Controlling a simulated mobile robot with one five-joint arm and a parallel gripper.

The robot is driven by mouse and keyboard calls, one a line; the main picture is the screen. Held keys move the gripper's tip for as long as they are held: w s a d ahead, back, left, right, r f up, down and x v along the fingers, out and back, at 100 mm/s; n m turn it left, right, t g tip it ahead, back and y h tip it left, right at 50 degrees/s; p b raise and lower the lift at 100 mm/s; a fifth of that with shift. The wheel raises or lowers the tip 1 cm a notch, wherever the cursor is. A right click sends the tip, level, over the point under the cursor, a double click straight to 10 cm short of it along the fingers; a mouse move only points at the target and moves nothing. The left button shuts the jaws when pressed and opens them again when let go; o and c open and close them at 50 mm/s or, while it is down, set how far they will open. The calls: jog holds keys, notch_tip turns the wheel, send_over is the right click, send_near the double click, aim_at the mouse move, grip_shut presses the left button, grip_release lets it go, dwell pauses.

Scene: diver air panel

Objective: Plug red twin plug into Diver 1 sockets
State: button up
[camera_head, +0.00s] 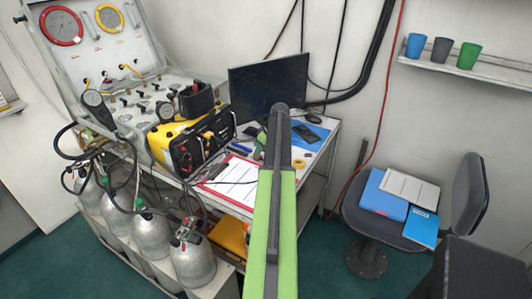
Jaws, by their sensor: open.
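A yellow case with a black front (205,143) stands on the desk, left of the middle. Small red and other coloured fittings show on its front, too small to tell as plugs or sockets. I cannot make out the red twin plug or any Diver 1 label. The air panel (145,62) behind the case has a red-ringed gauge (62,27) and a yellow-ringed gauge (110,18). My green arm rises through the middle of the view, in front of the desk and right of the case. I cannot make out my gripper's fingers.
A clipboard (232,180), monitor (268,88) and phone (306,133) are on the desk. Several gas cylinders (192,262) with hoses stand front left. A chair (395,229) with folders is at right. A shelf (470,69) holds three cups.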

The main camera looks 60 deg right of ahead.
jog(key=b+x, duration=0.1)
jog(key=x, duration=0.2)
jog(key=shift+s, duration=0.1)
jog(key=shift+r, duration=0.15)
grip_shut()
jog(key=shift+r, duration=0.2)
jog(key=shift+r+p, duration=1.35)
jog(key=shift+p, duration=0.15)
